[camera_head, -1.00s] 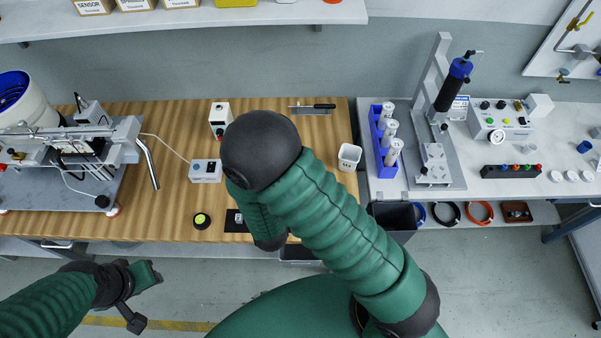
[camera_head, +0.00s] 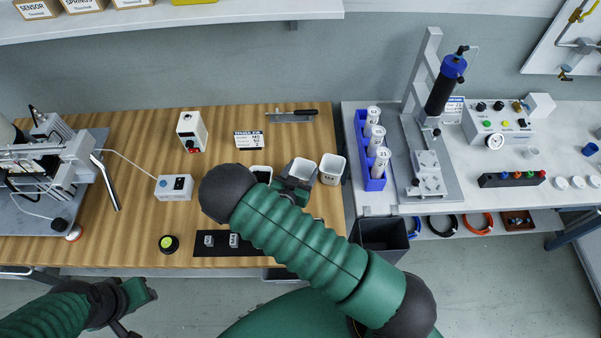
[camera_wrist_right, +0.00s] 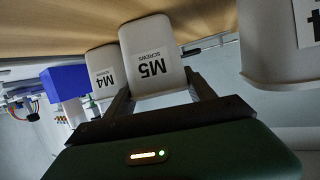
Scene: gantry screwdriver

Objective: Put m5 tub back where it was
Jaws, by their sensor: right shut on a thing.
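The M5 tub (camera_wrist_right: 152,58) is a white tub with an M5 SCREWS label, upside down in the right wrist view. My right gripper (camera_wrist_right: 163,94) is shut on it, one finger on each side. In the head view the M5 tub (camera_head: 303,171) is near the table's right end, by my right gripper (camera_head: 290,188), partly hidden by my arm. The M4 tub (camera_head: 332,168) is close on its right; it also shows in the wrist view (camera_wrist_right: 103,72). Whether the M5 tub touches the table is unclear. My left gripper (camera_head: 142,294) is low at left; its jaws are unclear.
Another white tub (camera_head: 262,173) is left of the M5 tub, mostly behind my arm. A blue rack (camera_head: 362,150) with white bottles stands right of the tubs. A black strip (camera_head: 212,243) lies at the table's front. A label card (camera_head: 249,140) stands behind.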

